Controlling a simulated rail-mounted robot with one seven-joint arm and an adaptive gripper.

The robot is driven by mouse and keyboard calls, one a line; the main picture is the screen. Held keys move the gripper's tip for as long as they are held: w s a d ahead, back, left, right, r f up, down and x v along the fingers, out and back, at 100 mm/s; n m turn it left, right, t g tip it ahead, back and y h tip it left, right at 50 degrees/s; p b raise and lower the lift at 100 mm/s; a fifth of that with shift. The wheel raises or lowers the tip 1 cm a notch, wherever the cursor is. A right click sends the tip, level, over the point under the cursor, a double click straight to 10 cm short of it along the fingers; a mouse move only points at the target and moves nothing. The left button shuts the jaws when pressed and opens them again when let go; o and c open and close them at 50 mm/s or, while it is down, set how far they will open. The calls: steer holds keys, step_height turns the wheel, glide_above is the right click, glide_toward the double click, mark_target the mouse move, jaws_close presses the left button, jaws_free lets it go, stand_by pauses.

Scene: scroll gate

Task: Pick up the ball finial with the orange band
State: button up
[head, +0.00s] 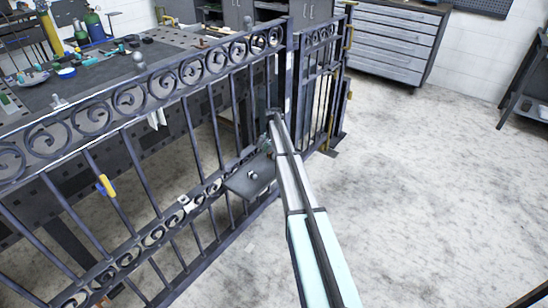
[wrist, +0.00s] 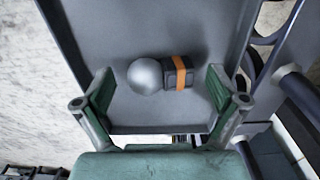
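The ball finial (wrist: 147,76) has a grey ball and a dark base with an orange band (wrist: 180,72). It lies on its side on a grey tray (wrist: 165,30). In the head view a small light object (head: 252,175), seemingly the same finial, lies on the tray (head: 240,188) beside the gate; its band is too small to see there. My gripper (wrist: 162,95) is open, its green-padded fingers on either side of the finial in the wrist view, with gaps on both sides. I cannot tell its height above the tray. In the head view my gripper (head: 266,142) is small and partly hidden.
A dark scroll gate (head: 190,130) with upright bars stands close beside the tray; its bars also edge the wrist view (wrist: 290,80). A cluttered workbench (head: 160,50) stands behind it. A drawer cabinet (head: 385,45) is at the back. Floor at right (head: 430,200) is clear.

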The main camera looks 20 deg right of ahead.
steer(key=c, duration=1.3)
steer(key=shift+r, duration=0.15)
